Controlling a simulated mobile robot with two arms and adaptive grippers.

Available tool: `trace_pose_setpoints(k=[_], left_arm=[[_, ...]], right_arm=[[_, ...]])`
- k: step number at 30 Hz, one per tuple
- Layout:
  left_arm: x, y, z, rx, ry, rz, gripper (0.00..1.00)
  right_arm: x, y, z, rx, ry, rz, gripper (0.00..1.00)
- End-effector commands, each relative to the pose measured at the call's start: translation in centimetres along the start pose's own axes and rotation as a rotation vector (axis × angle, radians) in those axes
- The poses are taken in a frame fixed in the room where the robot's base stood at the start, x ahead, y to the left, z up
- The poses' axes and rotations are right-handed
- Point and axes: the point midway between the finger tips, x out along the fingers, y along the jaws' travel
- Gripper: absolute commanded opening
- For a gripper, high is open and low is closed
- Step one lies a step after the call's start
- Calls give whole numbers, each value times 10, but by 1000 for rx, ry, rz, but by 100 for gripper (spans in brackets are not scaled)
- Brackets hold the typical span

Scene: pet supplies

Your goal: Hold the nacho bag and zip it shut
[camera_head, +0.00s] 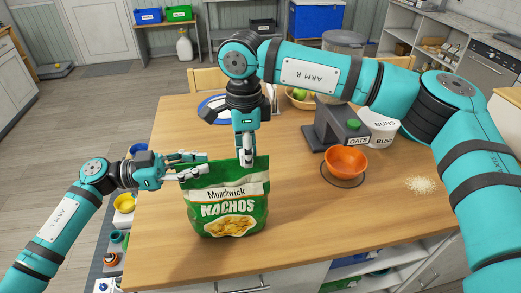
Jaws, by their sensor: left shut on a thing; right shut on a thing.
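The green nacho bag (229,210) stands upright on the wooden table near its front left, its printed front facing me. My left gripper (196,166) comes in from the left and is shut on the bag's upper left edge. My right gripper (246,160) points down from above and is shut at the bag's top edge, right of the middle. The fingers hide part of the top edge. The zip is too small to make out, so I cannot tell how much of it is closed.
Right of the bag, an orange bowl (346,160) sits on a round scale plate, beside a grey machine (335,126) and a white tub (380,126). Spilled grains (421,185) lie at the right. A blue-rimmed plate (212,108) is behind. The table (310,225) is clear at the front right.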

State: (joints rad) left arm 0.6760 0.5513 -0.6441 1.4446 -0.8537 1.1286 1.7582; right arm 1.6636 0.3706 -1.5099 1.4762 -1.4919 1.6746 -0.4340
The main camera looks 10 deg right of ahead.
Motion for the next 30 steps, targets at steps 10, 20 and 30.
trace_pose_setpoints(k=[10,20,30], left_arm=[[0,0,10,-11,-15,-5,0],[0,-1,9,-11,-15,-7,0],[0,0,9,-10,-15,-3,0]], right_arm=[[0,3,55,-9,-2,5,0],[0,4,55,-9,-2,6,31],[0,2,54,-5,-1,2,46]])
